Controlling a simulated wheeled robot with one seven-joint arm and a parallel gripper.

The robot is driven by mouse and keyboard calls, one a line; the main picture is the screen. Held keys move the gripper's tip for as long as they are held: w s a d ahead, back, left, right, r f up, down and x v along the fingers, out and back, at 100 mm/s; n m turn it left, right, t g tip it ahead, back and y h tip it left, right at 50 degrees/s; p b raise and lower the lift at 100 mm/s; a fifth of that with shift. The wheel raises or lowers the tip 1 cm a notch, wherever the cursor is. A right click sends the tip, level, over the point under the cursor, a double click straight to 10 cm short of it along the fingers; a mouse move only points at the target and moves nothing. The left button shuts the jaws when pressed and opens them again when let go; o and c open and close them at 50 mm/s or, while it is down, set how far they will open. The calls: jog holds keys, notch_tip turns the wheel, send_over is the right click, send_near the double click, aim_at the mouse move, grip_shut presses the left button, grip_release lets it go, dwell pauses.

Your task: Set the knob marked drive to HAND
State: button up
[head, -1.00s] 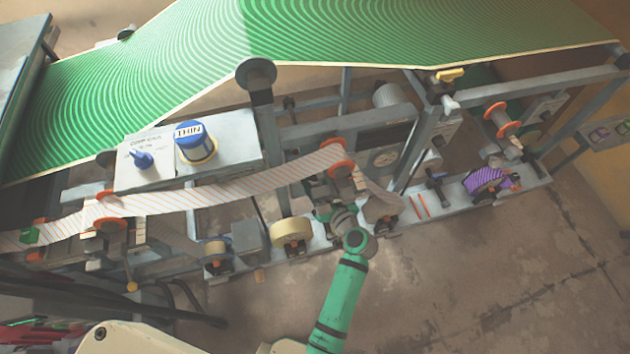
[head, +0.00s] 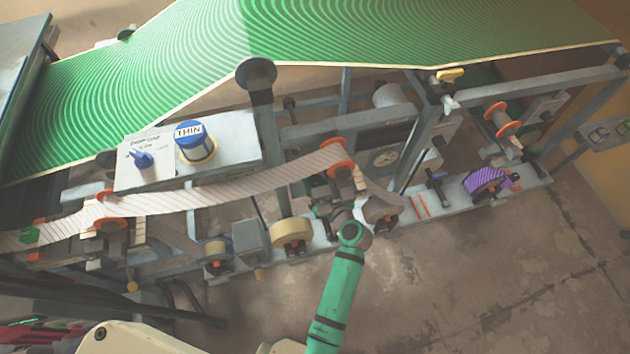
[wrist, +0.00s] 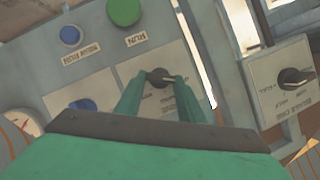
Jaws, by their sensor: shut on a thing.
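In the wrist view my gripper (wrist: 157,84) has its two green fingers shut on a small dark knob (wrist: 158,75) on a pale panel. A light pointer on this knob points to the right. The fingers cover part of the panel, and I cannot read the knob's name or position marks. A second dark knob (wrist: 293,77) sits on a separate white plate at the right, apart from my gripper; its small lettering is unclear. In the head view my gripper (head: 332,207) is at the machine's front, below the striped web, and the held knob cannot be made out.
A green button (wrist: 123,10), a blue button (wrist: 71,35) and a blue control (wrist: 83,105) are near the held knob. In the head view the striped web (head: 240,188) runs over orange-flanged rollers (head: 337,156) close above my gripper. The floor in front is clear.

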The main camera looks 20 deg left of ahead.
jog(key=shift+d, duration=0.1)
jog(key=m+y, duration=0.1)
jog(key=m, duration=0.1)
jog(key=m+y, duration=0.1)
jog(key=shift+w+d+f+m, duration=0.15)
jog(key=shift+f+m, duration=0.05)
jog(key=shift+m, duration=0.2)
jog(key=m+y, duration=0.1)
jog(key=m, duration=0.2)
jog(key=m+y, duration=0.1)
jog(key=m, duration=0.1)
jog(key=shift+w+d+f+y, duration=0.1)
jog(key=shift+f+y, duration=0.2)
jog(key=shift+m, duration=0.3)
jog(key=o, duration=1)
jog(key=shift+o, duration=0.2)
